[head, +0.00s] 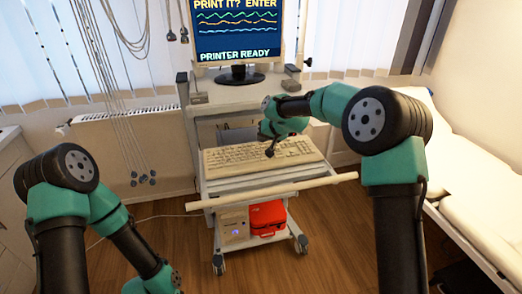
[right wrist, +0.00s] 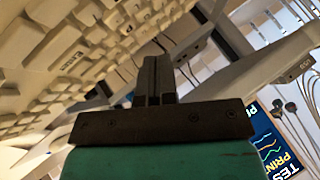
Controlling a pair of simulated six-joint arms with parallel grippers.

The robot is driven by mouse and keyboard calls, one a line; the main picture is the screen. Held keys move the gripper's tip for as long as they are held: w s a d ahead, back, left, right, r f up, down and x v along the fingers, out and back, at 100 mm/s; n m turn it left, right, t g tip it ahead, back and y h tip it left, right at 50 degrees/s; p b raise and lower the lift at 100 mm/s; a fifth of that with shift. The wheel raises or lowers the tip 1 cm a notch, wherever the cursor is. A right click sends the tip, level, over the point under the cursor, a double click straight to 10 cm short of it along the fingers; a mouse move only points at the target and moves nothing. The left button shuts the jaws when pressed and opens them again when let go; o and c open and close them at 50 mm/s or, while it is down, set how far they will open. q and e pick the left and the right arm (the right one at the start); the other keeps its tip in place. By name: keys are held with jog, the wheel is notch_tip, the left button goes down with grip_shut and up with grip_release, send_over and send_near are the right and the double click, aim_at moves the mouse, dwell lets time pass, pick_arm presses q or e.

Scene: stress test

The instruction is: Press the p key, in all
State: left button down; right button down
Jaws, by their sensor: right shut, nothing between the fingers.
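A pale beige keyboard (head: 228,158) lies on the shelf of a cart in the head view. It fills the left of the right wrist view, tilted, with a key (right wrist: 68,57) whose label looks like Enter. The p key cannot be picked out. My right gripper (head: 270,152) points down over the right half of the keyboard; its fingers (right wrist: 155,75) are shut together and empty. I cannot tell whether the tip touches a key. The monitor (head: 236,34) reads "PRINT IT? ENTER" and "PRINTER READY". My left arm is low at left; its fingers do not show.
The cart has a front bar (head: 285,190) and a lower shelf with a red case (head: 268,217) and a pale box (head: 234,226). Cables (head: 110,90) hang at left. A bed (head: 470,180) stands at right. A radiator (head: 118,115) is behind.

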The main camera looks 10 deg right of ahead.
aim_at(263, 149)
jog(key=shift+r, duration=1.8)
